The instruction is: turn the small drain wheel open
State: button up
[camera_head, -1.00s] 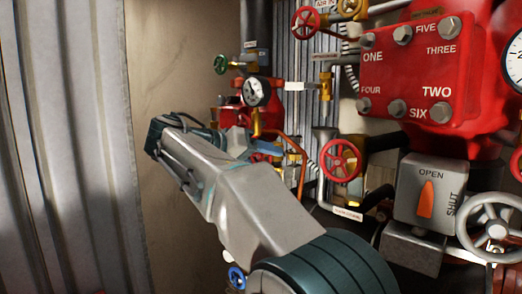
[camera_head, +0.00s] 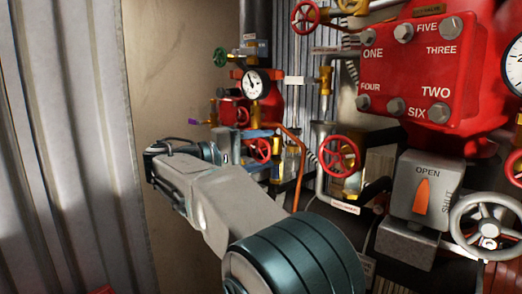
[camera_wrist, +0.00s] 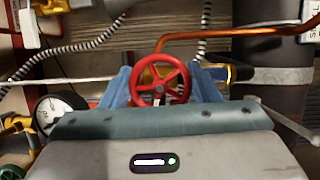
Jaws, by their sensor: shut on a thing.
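A small red handwheel (camera_wrist: 159,88) with spokes stands between the blue fingers of my gripper (camera_wrist: 163,82) in the wrist view. The fingers are shut on it, one at each side of the rim. In the head view a small red wheel (camera_head: 262,150) shows beyond my forearm, just below a blue finger of my gripper (camera_head: 258,136). My wrist housing hides the wheel's lower surroundings in the wrist view.
A copper pipe (camera_wrist: 225,33) runs above the wheel, and a white-faced gauge (camera_wrist: 50,112) is at left. In the head view, a larger red wheel (camera_head: 340,155), an OPEN/SHUT box (camera_head: 420,188) and a grey wheel (camera_head: 487,226) stand to the right.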

jog(key=n+t, duration=0.1)
jog(key=n, duration=0.2)
jog(key=n+h, duration=0.1)
jog(key=n, duration=0.2)
jog(key=shift+r+n+t+h, duration=0.1)
jog(key=shift+n+t+h, duration=0.2)
jog(key=shift+t, duration=0.1)
dwell(0.3)
jog(key=o, duration=0.7)
